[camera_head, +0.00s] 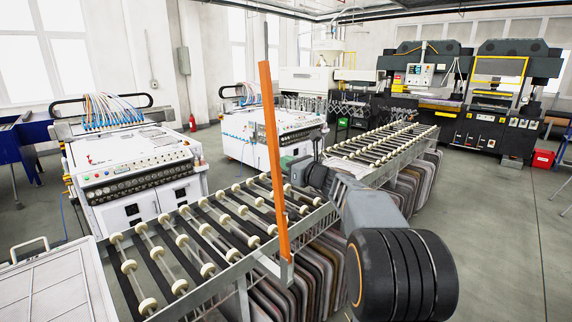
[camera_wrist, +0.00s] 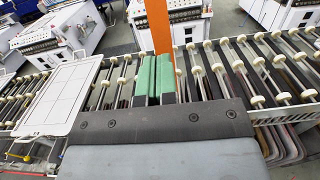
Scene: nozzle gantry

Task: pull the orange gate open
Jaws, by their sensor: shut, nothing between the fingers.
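The orange gate (camera_head: 272,150) is a tall, narrow orange bar in the head view, standing nearly upright at the near edge of the roller conveyor. In the wrist view the orange bar (camera_wrist: 158,25) runs up from just beyond the fingertips to the top edge. My gripper (camera_head: 287,162) is just right of the bar in the head view, and its front is partly hidden. In the wrist view its green fingers (camera_wrist: 154,80) are together with nothing between them. I cannot tell whether they touch the bar.
The roller conveyor (camera_head: 205,238) runs diagonally below my gripper, with several curved panels (camera_head: 330,270) stored underneath. A white panel (camera_wrist: 66,92) lies at the left in the wrist view. White machines (camera_head: 135,165) stand behind the conveyor. Open floor (camera_head: 490,240) lies to the right.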

